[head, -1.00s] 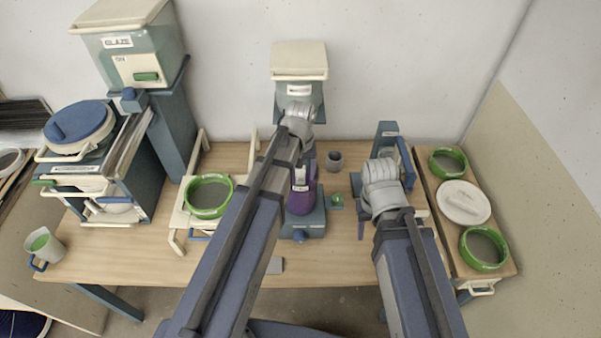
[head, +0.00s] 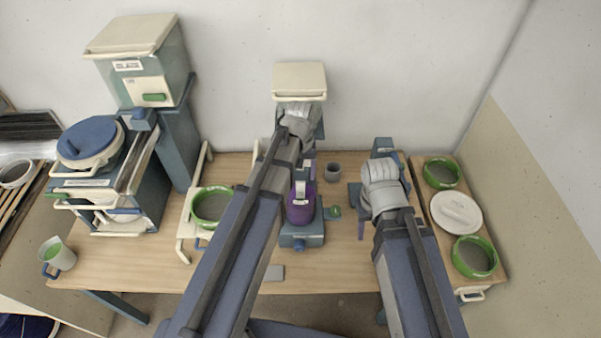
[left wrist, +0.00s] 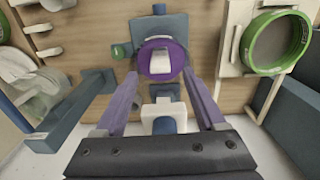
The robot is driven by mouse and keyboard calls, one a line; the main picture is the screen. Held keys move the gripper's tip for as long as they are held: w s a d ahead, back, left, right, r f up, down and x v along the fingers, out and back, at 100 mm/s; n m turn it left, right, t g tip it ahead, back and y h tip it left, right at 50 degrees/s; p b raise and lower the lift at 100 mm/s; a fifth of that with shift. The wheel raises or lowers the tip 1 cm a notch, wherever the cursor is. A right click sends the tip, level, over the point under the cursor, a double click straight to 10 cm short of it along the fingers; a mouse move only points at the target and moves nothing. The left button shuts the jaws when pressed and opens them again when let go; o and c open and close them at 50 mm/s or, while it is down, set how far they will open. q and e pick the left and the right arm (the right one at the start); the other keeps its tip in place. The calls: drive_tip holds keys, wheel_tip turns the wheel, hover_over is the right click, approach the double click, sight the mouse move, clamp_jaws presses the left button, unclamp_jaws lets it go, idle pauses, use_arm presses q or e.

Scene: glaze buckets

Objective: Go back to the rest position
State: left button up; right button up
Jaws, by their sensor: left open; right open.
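My left arm reaches up the middle of the head view, and its gripper is largely hidden there behind its own wrist (head: 302,122). In the left wrist view my left gripper (left wrist: 162,76) has its two purple fingers spread apart. A purple container (left wrist: 162,62) with a pale label shows between and beyond the fingertips; I cannot tell how near it is. In the head view this container (head: 300,212) stands upright on a blue-grey base (head: 302,236). My right gripper is mostly hidden under its wrist (head: 382,188), with a purple finger (head: 361,228) showing below, over the table's right part.
A wooden table (head: 130,270) carries a cream rack with a green-rimmed bowl (head: 210,207), partly behind my left arm, and a small grey cup (head: 333,171). A side board at right holds two green-rimmed bowls and a white plate (head: 456,212). Glaze dispensers stand behind.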

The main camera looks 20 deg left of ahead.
use_arm(q)
drive_tip(key=s+d+f+m+y+b, duration=0.1)
drive_tip(key=s+d+f+m+b, duration=0.6)
drive_tip(key=s+d+f+b, duration=0.3)
drive_tip(key=s+f+b, duration=0.4)
drive_tip(key=f+b, duration=0.2)
drive_tip(key=shift+d+b, duration=0.2)
drive_tip(key=shift+b, duration=0.2)
